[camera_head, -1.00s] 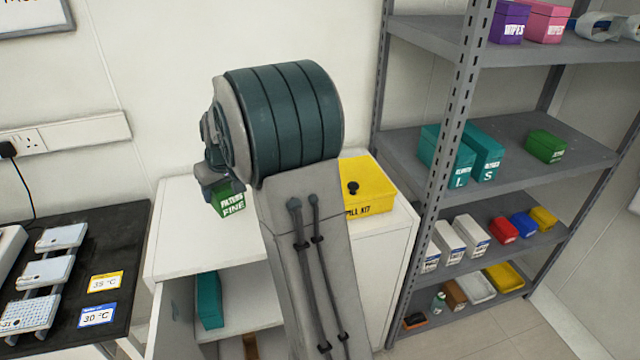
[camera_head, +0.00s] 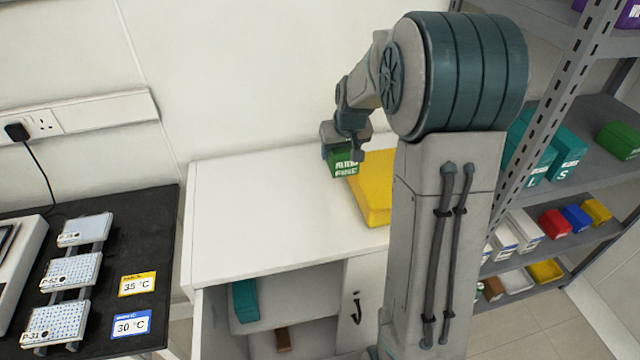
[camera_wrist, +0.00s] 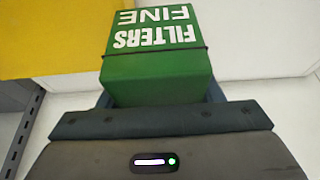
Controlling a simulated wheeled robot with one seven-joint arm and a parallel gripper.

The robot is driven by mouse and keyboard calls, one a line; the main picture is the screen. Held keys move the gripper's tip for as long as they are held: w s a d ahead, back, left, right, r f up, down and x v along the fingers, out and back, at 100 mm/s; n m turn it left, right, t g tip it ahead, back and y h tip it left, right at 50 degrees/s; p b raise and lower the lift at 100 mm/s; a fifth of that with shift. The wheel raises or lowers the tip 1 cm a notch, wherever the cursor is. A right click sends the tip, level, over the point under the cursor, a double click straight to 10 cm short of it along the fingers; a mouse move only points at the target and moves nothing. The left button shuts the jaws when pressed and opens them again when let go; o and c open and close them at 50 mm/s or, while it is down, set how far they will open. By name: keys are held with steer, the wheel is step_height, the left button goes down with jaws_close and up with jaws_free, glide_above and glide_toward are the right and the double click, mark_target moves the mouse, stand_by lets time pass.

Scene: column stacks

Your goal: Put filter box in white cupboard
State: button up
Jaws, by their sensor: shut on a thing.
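The green filter box (camera_head: 344,163), lettered "FILTERS FINE", is held in my gripper (camera_head: 345,150) above the top of the white cupboard, beside the yellow box. In the wrist view the filter box (camera_wrist: 158,60) fills the space ahead of my gripper (camera_wrist: 160,108), which is shut on it. The white cupboard (camera_head: 250,220) stands in the middle. Its front is open at the left, showing a teal box (camera_head: 245,300) and a brown item (camera_head: 283,339) inside. A door panel with a dark handle (camera_head: 356,308) shows at the right. My arm hides the cupboard's right part.
A yellow box (camera_head: 372,190) sits on the cupboard top, close to the filter box. A black bench (camera_head: 110,240) with plates and temperature cards is at the left. A grey shelf rack (camera_head: 590,170) with boxes stands at the right. The cupboard top's left half is clear.

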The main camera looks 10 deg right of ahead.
steer(key=s+a+f, duration=0.1)
steer(key=a, duration=0.1)
steer(key=a+f, duration=0.2)
steer(key=s+a+f+p, duration=0.1)
steer(key=a, duration=0.1)
steer(key=shift+s+a+f, duration=0.35)
steer(key=shift+f, duration=2)
steer(key=shift+f, duration=0.1)
steer(key=o, duration=1)
steer(key=shift+o, duration=0.2)
